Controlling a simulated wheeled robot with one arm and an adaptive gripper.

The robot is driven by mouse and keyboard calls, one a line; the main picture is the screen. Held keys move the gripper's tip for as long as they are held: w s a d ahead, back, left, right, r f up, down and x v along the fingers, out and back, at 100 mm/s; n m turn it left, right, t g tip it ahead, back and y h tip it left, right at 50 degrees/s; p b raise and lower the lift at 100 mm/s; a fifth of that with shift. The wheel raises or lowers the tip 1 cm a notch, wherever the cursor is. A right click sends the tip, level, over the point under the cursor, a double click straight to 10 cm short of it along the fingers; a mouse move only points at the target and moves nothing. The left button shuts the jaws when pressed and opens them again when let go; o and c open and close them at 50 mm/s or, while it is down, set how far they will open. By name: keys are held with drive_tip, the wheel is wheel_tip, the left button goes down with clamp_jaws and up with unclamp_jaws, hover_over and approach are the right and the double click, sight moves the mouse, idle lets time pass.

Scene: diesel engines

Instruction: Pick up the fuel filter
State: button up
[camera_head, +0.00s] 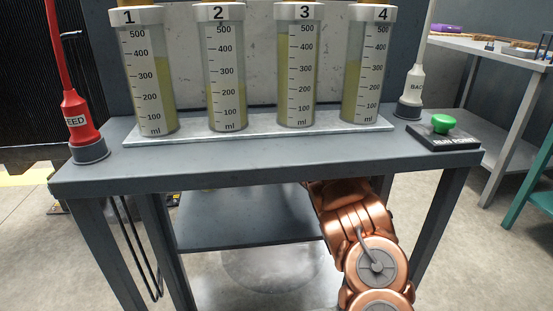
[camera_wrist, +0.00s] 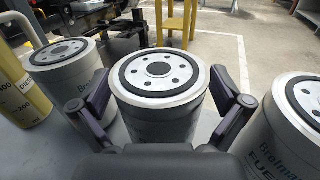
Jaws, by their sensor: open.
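Three grey canister filters with black sealing rings and holed metal tops stand in the wrist view. The middle filter (camera_wrist: 158,75) stands upright between the two fingers of my gripper (camera_wrist: 161,92), which is open with a finger on each side. The right filter (camera_wrist: 294,115), cut by the frame edge, bears lettering that reads "FUEL". The left filter (camera_wrist: 68,70) has a partly hidden label. In the head view my arm reaches under the bench top, which hides my gripper and the filters.
The grey bench (camera_head: 240,160) carries several numbered measuring cylinders (camera_head: 228,85), a red feed nozzle (camera_head: 76,120) and a green run button (camera_head: 443,123). A lower shelf (camera_head: 240,232) lies beneath. A yellow cylinder (camera_wrist: 18,90) stands left in the wrist view.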

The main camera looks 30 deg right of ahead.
drive_tip(key=c, duration=1.6)
drive_tip(key=shift+r, duration=0.2)
